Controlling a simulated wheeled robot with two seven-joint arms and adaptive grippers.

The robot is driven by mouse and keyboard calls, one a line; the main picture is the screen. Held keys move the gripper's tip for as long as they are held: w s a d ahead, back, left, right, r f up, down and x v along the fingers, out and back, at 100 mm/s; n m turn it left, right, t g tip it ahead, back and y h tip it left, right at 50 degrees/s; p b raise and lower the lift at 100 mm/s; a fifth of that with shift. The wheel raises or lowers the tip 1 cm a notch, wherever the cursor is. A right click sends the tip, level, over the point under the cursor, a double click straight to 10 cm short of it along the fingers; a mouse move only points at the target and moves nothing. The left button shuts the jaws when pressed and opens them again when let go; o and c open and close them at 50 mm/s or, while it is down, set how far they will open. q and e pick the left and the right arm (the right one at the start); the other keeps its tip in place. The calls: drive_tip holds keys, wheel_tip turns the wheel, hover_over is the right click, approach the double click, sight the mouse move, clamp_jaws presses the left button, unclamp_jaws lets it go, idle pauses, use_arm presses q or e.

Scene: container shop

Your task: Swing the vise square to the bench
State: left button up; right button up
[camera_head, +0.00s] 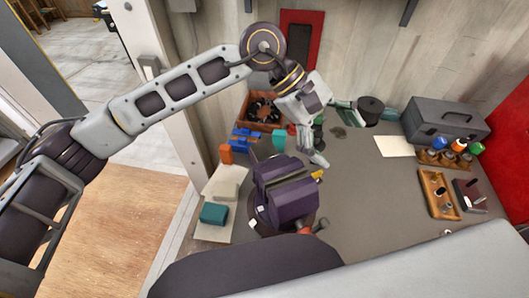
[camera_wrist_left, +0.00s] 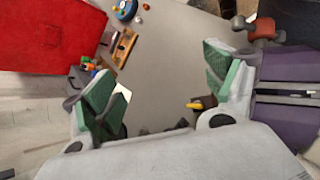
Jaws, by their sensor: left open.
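The purple vise (camera_head: 285,190) stands on a dark round base on the grey bench (camera_head: 365,180), its body turned a little off the picture's upright. A red-ended grey part (camera_head: 312,228) sticks out at its near right. My left gripper (camera_head: 312,150) points down just behind and right of the vise; which finger is nearest is hard to tell there. In the left wrist view the gripper (camera_wrist_left: 165,88) has its green-padded fingers wide apart with nothing between them. The vise (camera_wrist_left: 290,125) lies right of the right finger, partly hidden by it. The right gripper is not seen.
A teal block (camera_head: 213,214) and an orange block (camera_head: 225,154) lie left of the vise. A wooden bin (camera_head: 244,112) stands behind. A grey toolbox (camera_head: 446,117), a wooden tray (camera_head: 437,193) and a white sheet (camera_head: 394,146) are at the right.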

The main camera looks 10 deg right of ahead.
sight(265, 149)
use_arm(q)
drive_tip(key=w+a+f+t+y, duration=0.1)
drive_tip(key=w+a, duration=0.1)
drive_tip(key=w+a+m+t+y, duration=0.1)
drive_tip(key=w+a+y, duration=0.1)
drive_tip(key=w+a+f+t+y, duration=0.1)
drive_tip(key=w+a, duration=0.1)
drive_tip(key=shift+w+a+f, duration=0.1)
drive_tip(key=shift+w+f, duration=0.1)
drive_tip(key=shift+f, duration=0.15)
drive_tip(key=w+a+t+y, duration=0.2)
drive_tip(key=w+a+y, duration=0.1)
drive_tip(key=w+a, duration=0.2)
drive_tip(key=shift+a+r+m+y, duration=0.3)
drive_tip(key=shift+a+r+m, duration=0.1)
drive_tip(key=shift+a+r, duration=0.05)
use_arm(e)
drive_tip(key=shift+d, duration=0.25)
use_arm(q)
wheel_tip(265, 149, down, 12)
drive_tip(key=p, duration=0.2)
drive_tip(key=shift+r+p, duration=0.1)
drive_tip(key=shift+p, duration=0.2)
drive_tip(key=shift+f, duration=1.05)
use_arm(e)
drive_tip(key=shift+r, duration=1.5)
use_arm(q)
drive_tip(key=c, duration=1.4)
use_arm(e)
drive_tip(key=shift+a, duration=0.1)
